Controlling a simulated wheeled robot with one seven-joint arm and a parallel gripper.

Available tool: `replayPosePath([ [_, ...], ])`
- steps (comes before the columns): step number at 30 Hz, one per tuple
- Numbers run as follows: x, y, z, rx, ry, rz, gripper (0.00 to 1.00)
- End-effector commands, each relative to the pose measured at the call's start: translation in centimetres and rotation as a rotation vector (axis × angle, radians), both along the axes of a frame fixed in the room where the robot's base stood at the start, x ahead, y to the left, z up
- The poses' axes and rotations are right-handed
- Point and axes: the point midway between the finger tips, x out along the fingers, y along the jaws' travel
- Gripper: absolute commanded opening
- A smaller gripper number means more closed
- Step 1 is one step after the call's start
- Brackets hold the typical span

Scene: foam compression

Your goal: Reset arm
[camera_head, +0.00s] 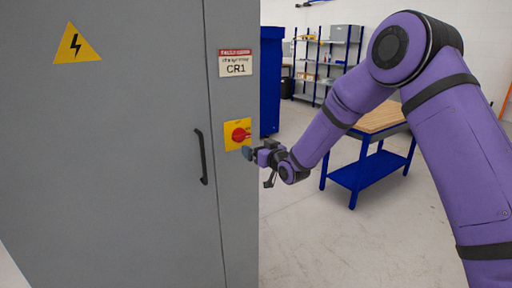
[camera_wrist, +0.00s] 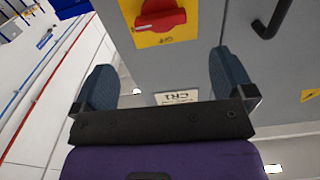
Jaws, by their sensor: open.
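My gripper (camera_wrist: 161,88) is open and empty in the wrist view, its two dark fingers apart on either side of the picture. It faces the grey cabinet (camera_wrist: 198,62), which appears upside down there. In the head view my purple arm reaches in from the right, and my gripper (camera_head: 250,154) is close to the red rotary switch (camera_head: 240,134) on its yellow plate, a little below and right of it. The red switch also shows in the wrist view (camera_wrist: 160,16) at the top, beyond the fingertips. I cannot tell any contact between gripper and switch.
The grey cabinet (camera_head: 120,170) fills the left, with a black door handle (camera_head: 202,156), a CR1 label (camera_head: 236,64) and a yellow warning triangle (camera_head: 77,45). A blue workbench (camera_head: 364,172) stands behind my arm, and shelves (camera_head: 325,62) stand further back. The floor (camera_head: 320,245) in front is clear.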

Motion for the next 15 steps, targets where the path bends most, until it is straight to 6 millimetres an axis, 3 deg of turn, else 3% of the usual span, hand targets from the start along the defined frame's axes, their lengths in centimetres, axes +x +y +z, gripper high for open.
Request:
replayPosePath([
  [8,0.0,-0.1,0.1,-0.003,0.002,-0.001,1.00],
  [11,-0.2,-0.7,1.1,-0.019,0.012,-0.011,1.00],
  [15,-1.0,-2.7,3.9,-0.076,0.056,-0.045,1.00],
])
